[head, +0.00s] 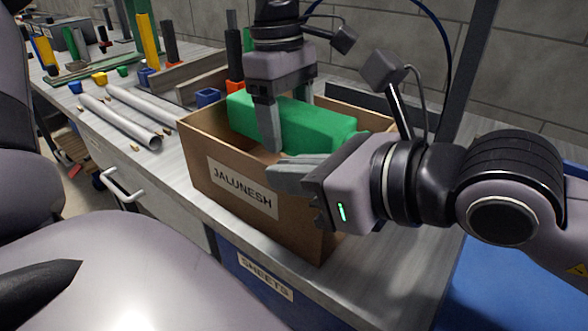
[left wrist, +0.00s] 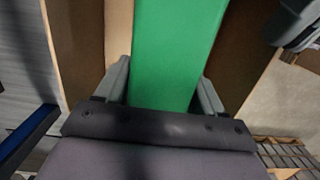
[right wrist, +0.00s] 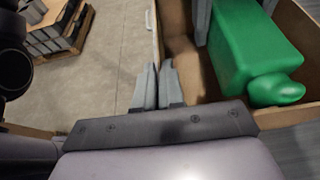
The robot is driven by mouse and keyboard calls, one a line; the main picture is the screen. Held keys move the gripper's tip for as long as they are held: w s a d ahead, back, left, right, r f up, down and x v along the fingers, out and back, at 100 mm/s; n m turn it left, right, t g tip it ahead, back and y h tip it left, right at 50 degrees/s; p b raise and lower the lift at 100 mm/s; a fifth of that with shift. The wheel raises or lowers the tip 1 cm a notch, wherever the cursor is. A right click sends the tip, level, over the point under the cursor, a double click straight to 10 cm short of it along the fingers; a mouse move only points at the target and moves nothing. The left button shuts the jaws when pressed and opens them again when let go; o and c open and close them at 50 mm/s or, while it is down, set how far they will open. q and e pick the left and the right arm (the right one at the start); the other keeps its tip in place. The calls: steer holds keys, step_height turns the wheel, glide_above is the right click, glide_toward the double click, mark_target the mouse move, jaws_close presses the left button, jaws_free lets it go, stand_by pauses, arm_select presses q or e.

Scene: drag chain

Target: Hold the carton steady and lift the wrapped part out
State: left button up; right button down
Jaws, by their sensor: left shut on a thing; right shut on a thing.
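The open brown carton (head: 200,154), labelled JALUNESH, stands on the grey bench near its front edge. The green wrapped part (head: 318,128), a long block, lies lengthwise in the carton's opening, its upper part above the rim. My left gripper (head: 286,118) reaches down from above and is shut across the part; the left wrist view shows a finger on each side of the part (left wrist: 175,45). My right gripper (head: 277,174) is shut on the carton's near wall; in the right wrist view the part (right wrist: 255,55) is beside its fingers.
Two grey tubes (head: 125,118) lie on the bench left of the carton. A blue open block (head: 207,97) and an orange-based post (head: 235,72) stand close behind it. A block wall rises behind the bench.

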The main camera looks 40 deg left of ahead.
arm_select(q)
steer(key=shift+r, duration=3.5)
arm_select(e)
steer(key=c, duration=1.2)
jaws_free()
steer(key=shift+o, duration=0.2)
steer(key=shift+d, duration=0.1)
steer(key=v, duration=1.1)
steer(key=shift+d+r, duration=0.25)
steer(key=shift+d, duration=0.05)
steer(key=shift+w+a, duration=0.1)
